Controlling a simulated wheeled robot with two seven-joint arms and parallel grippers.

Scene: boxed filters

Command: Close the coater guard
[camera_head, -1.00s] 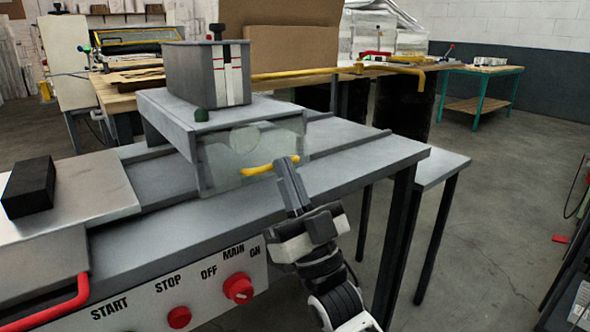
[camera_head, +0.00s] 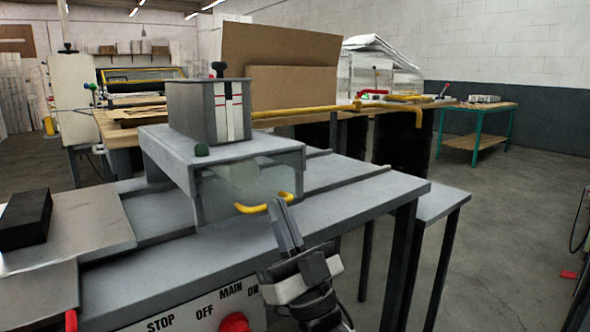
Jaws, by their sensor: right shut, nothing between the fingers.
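The coater (camera_head: 222,151) is a grey bridge-shaped housing on the machine bed, with a grey box on top. Its clear guard (camera_head: 225,200) shows across the front opening, and a pale round roller end is visible through it. I cannot tell whether the guard is fully down. A yellow handle (camera_head: 249,209) runs along the guard's lower part. My right gripper (camera_head: 277,207) is shut and empty, pointing up at the handle. Its fingertips overlap the handle's right half in the view; contact cannot be told. My left gripper is out of view.
A black block (camera_head: 26,219) lies on the metal plate at the left. Red button (camera_head: 235,322) and labels are on the front panel below. The bed (camera_head: 360,196) right of the coater is clear. A wooden bench with cardboard (camera_head: 290,95) stands behind.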

